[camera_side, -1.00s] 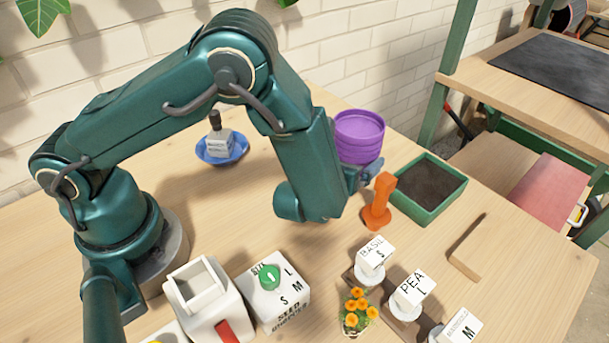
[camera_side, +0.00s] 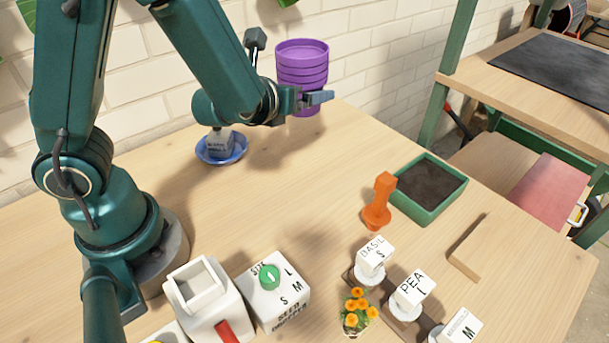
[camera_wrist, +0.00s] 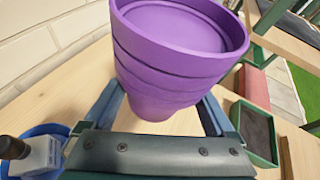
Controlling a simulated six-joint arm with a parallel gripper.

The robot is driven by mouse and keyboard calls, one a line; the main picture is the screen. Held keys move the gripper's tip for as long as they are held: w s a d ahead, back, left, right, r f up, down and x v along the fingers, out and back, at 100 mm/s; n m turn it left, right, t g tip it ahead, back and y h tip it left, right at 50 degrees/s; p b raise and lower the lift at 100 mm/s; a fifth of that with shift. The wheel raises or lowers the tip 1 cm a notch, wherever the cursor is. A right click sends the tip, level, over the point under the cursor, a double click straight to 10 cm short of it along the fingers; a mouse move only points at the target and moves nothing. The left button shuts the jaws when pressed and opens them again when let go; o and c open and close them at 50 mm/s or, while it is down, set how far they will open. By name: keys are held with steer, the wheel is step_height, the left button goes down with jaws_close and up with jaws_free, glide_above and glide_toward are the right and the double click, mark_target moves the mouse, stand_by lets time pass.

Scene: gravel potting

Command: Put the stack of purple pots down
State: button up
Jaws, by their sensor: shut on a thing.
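The stack of purple pots (camera_side: 302,62) is several nested pots, upright, held high above the back of the wooden table in the side view. My gripper (camera_side: 312,98) is shut on the lower part of the stack. In the wrist view the stack (camera_wrist: 175,55) fills the upper middle, with my gripper's fingers (camera_wrist: 160,108) on either side of it. The top pot is open and looks empty. The far side of the stack is hidden.
A blue saucer (camera_side: 236,155) with a small labelled block stands at the back. A green tray of dark soil (camera_side: 428,215) and an orange tool (camera_side: 379,205) stand right. A seed dispenser (camera_side: 277,298) and labelled blocks (camera_side: 409,292) are in front. The table's middle is clear.

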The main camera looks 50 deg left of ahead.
mark_target(307, 142)
steer(key=w+a+f, duration=0.1)
steer(key=f, duration=0.1)
steer(key=w+a+f+n+y, duration=0.1)
steer(key=f, duration=0.1)
steer(key=w+a+f+n+g+y, duration=0.1)
steer(key=f, duration=0.1)
steer(key=shift+w+f, duration=0.1)
steer(key=shift+w, duration=0.05)
steer(key=shift+f, duration=2.35)
steer(key=shift+f, duration=0.2)
steer(key=o, duration=1.2)
steer(key=shift+r, duration=0.15)
